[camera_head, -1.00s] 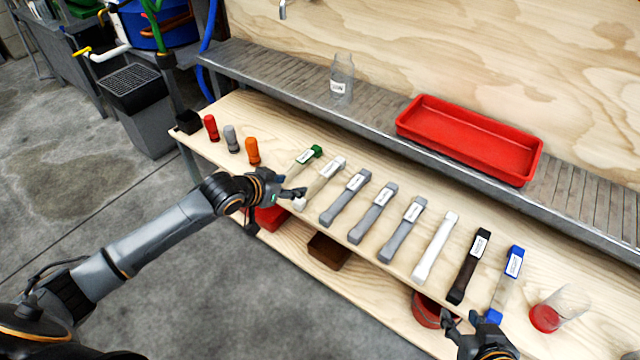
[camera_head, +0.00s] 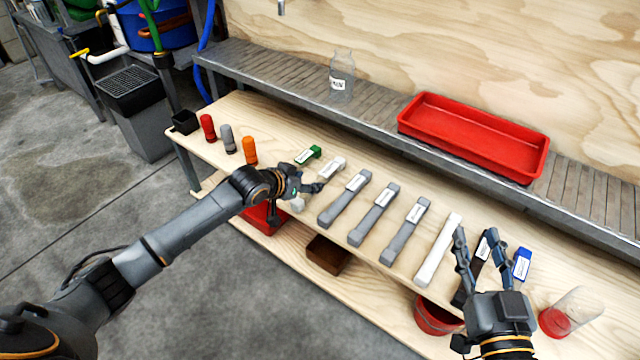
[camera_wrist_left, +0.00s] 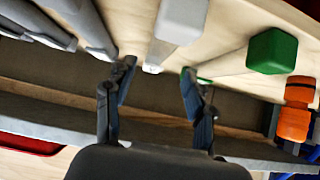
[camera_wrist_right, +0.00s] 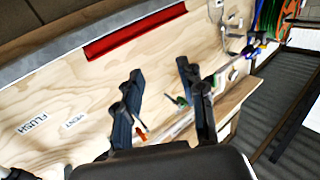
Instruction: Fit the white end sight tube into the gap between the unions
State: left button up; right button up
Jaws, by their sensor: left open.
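The white end sight tube (camera_head: 332,168), with white ends and a label, lies on the wooden bench between the green-ended tube (camera_head: 308,155) and a grey tube (camera_head: 344,200). My left gripper (camera_head: 312,190) is over its near part and hides some of it. In the left wrist view, the open left fingers (camera_wrist_left: 158,82) are on either side of the tube's one end, with its other white end (camera_wrist_left: 182,22) beyond; I cannot tell if they touch. My right gripper (camera_head: 480,236) is open and empty above a dark tube (camera_head: 478,262). I cannot make out the unions.
Several grey tubes, an all-white tube (camera_head: 438,252) and a blue-ended tube (camera_head: 521,264) share the bench. A red tray (camera_head: 470,155) and a glass jar (camera_head: 342,75) stand on the slatted shelf behind.

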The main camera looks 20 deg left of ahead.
aim_at(331, 169)
pick_arm(q)
jog(key=b+x, duration=0.2)
jog(key=x, duration=0.1)
jog(key=shift+s+d+f, duration=0.15)
jog(key=shift+s+d, duration=0.05)
jog(key=shift+s, duration=0.05)
jog(key=shift+b+x, duration=0.5)
jog(key=shift+x, duration=0.65)
grip_shut()
pick_arm(e)
jog(key=s+r+t+y, duration=0.2)
jog(key=s+r+t, duration=0.2)
jog(key=r+t, duration=0.3)
notch_tip(331, 169, up, 4)
jog(key=shift+s+a+r+t, duration=0.2)
jog(key=shift+s+t, duration=0.15)
jog(key=shift+t, duration=0.05)
